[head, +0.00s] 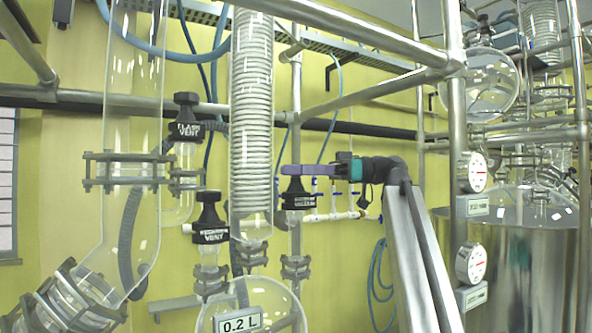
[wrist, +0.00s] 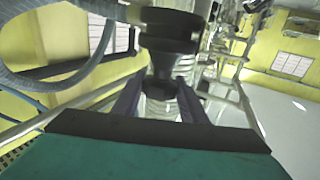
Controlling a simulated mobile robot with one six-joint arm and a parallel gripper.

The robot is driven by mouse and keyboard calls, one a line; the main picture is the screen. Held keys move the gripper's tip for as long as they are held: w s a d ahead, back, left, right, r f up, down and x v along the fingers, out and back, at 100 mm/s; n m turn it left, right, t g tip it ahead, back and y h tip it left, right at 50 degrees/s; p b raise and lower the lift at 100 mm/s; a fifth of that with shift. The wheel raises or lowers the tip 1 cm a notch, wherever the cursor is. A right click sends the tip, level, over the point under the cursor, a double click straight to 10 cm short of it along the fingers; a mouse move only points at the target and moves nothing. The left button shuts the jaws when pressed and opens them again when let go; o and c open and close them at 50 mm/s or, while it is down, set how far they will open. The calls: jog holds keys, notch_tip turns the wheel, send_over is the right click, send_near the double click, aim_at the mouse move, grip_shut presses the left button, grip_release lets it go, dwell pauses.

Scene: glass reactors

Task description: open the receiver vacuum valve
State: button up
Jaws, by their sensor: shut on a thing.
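The receiver vacuum valve (head: 298,201) is a black knob with a labelled collar on a glass and metal stem, right of the coiled condenser in the head view. My gripper (head: 294,171), with purple fingers and a teal body, reaches it from the right, and its fingers lie across the knob's top. In the wrist view the black valve knob (wrist: 168,45) stands between the two fingers (wrist: 160,98), which are shut on it. The fingers hide part of the knob, and I cannot tell how far it is turned.
The receiver vent valve (head: 210,220) and flask vent valve (head: 186,122) are similar black knobs to the left. The coiled glass condenser (head: 251,120) stands close beside the gripped valve. A round flask marked 0.2 L (head: 275,300) is below. Metal frame bars (head: 350,95) cross above my arm.

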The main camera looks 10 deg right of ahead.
jog(key=shift+w+r+n+g+p, duration=0.1)
jog(key=shift+r+n+g+p, duration=0.15)
jog(key=shift+n+g+p, duration=0.9)
jog(key=shift+g+p, duration=0.55)
jog(key=shift+f+n+g+p, duration=0.25)
jog(key=shift+n+g+p, duration=0.1)
jog(key=shift+g+p, duration=0.3)
jog(key=o, duration=1.1)
jog(key=shift+c, duration=0.2)
jog(key=shift+r, duration=0.15)
